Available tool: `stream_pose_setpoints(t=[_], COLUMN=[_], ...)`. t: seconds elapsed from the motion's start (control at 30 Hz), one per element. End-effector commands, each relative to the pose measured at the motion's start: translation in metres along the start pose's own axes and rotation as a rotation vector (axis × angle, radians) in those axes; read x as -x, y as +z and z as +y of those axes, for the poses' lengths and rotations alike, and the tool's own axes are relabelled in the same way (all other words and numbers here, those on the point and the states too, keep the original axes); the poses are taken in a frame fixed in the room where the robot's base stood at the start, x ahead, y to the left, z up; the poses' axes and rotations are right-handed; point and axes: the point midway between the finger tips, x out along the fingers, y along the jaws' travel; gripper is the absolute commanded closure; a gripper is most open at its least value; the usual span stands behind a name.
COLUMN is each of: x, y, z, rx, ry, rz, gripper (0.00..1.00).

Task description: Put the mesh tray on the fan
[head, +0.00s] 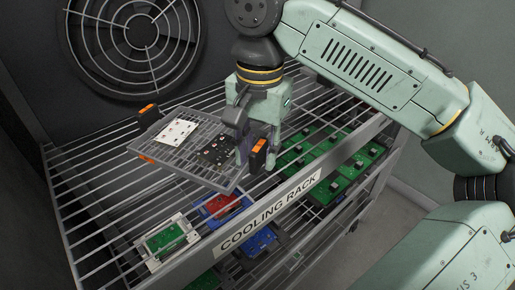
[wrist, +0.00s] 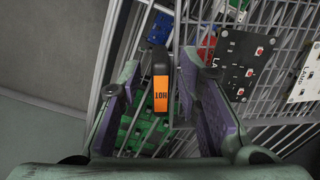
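The mesh tray (head: 215,180) is a dark wire tray with black handles that carry orange labels. It appears to lie on the top shelf of the cooling rack, carrying a white board and a black board. My gripper (head: 250,152) is at its right handle. In the wrist view my gripper (wrist: 158,95) is open, with one finger on each side of the handle marked HOT (wrist: 160,88) and gaps showing beside it. The fan (head: 103,46) is a round dark grille on the back wall, left of my gripper.
The cooling rack (head: 100,190) has a wire top shelf, with bare bars left of the tray. A pale holder with a green board (head: 166,240), a red board (head: 222,206) and several green boards (head: 335,160) lie around or below the tray. A labelled front rail (head: 268,213) edges the rack.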

Motion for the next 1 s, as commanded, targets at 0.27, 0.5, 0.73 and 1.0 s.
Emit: stream_pose_setpoints(t=[0.27, 0.5, 0.73, 1.0], x=[0.002, 0.031, 0.083, 0.120], y=[0.000, 0.000, 0.000, 0.000], z=[0.000, -0.001, 0.000, 0.000], rx=[0.000, 0.000, -0.005, -0.002], ry=[0.000, -0.002, 0.001, 0.001], rz=[0.000, 0.002, 0.005, 0.001], gripper=[0.68, 0.68, 0.68, 0.68])
